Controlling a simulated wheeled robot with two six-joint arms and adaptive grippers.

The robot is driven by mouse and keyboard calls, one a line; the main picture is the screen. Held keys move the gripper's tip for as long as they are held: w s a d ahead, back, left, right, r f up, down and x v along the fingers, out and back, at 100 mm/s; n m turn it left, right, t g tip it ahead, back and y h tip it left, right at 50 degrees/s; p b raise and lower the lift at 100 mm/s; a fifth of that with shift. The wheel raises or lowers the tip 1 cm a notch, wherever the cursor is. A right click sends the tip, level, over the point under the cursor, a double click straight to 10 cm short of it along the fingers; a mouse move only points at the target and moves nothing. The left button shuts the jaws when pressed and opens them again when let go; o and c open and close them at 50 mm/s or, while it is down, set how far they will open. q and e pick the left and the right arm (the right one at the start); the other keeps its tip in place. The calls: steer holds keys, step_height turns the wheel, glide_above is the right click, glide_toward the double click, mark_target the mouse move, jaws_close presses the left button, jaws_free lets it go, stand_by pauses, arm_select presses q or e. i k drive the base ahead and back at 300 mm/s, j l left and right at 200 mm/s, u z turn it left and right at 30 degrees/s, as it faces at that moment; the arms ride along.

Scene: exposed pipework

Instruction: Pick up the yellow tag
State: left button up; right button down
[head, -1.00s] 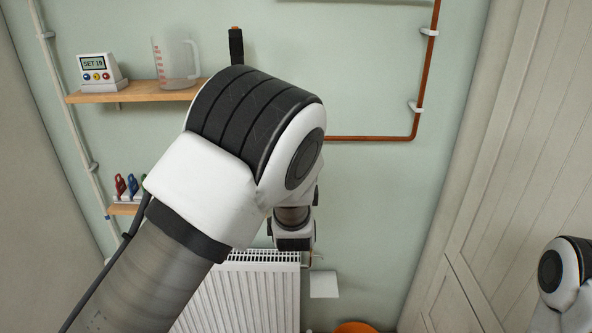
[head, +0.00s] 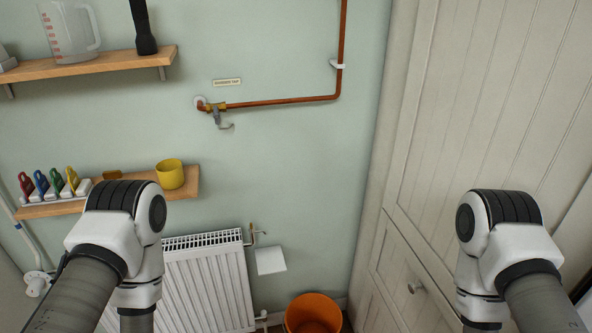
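A yellow tag (head: 72,179) stands in a white holder at the left of the lower wooden shelf. It is the rightmost of a row with a red tag (head: 27,185), a blue tag (head: 42,182) and a green tag (head: 57,181). My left arm comes in at the lower left, just right of the tags in the picture, and covers part of the shelf. My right arm is at the lower right, in front of the cupboard. Both grippers are out of the picture, below its bottom edge.
The lower shelf (head: 185,191) also holds a yellow mug (head: 170,174) and a small brown item (head: 112,174). An upper shelf (head: 95,66) bears a measuring jug (head: 71,33) and a black torch-like object (head: 143,28). A radiator (head: 205,290) and an orange bucket (head: 313,313) are below.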

mark_target(73, 180)
steer(key=u, duration=1.4)
steer(key=j, duration=0.55)
steer(key=i+u, duration=0.05)
